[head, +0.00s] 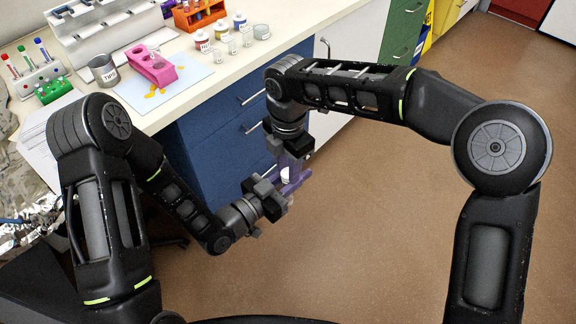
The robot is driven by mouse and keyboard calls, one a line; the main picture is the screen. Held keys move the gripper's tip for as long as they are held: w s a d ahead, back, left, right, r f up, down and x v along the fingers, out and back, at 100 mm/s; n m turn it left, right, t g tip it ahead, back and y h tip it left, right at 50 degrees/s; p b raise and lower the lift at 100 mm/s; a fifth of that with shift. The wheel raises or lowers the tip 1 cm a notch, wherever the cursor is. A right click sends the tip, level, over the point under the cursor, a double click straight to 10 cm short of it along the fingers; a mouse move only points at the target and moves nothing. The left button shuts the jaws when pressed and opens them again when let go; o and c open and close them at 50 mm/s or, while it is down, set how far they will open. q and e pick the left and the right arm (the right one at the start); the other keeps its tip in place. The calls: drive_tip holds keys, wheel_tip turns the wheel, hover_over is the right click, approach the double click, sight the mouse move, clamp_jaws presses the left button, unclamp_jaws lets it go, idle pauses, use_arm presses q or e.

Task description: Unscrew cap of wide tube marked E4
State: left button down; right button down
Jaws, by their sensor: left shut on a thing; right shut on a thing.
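Both grippers meet in front of the blue drawers, off the bench. A small tube (287,175), pale with purple around it, shows between them. It is partly hidden by the fingers, and no E4 mark is readable. My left gripper (277,190) comes from the lower left and is shut on the tube's body. My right gripper (291,155) points down from above and is shut at the tube's top, where the cap is. The cap is mostly hidden, so I cannot tell whether it is still seated on the tube.
The bench (185,110) holds a pink rack (152,66) on a pale blue mat (190,92), a grey beaker (103,70), a green rack (53,90), an orange rack (200,14) and several small jars. Blue drawers (215,130) stand below. The brown floor (380,220) to the right is clear.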

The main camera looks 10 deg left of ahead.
drive_tip(key=shift+r, duration=0.15)
drive_tip(key=shift+r, duration=0.95)
drive_tip(key=shift+r, duration=2)
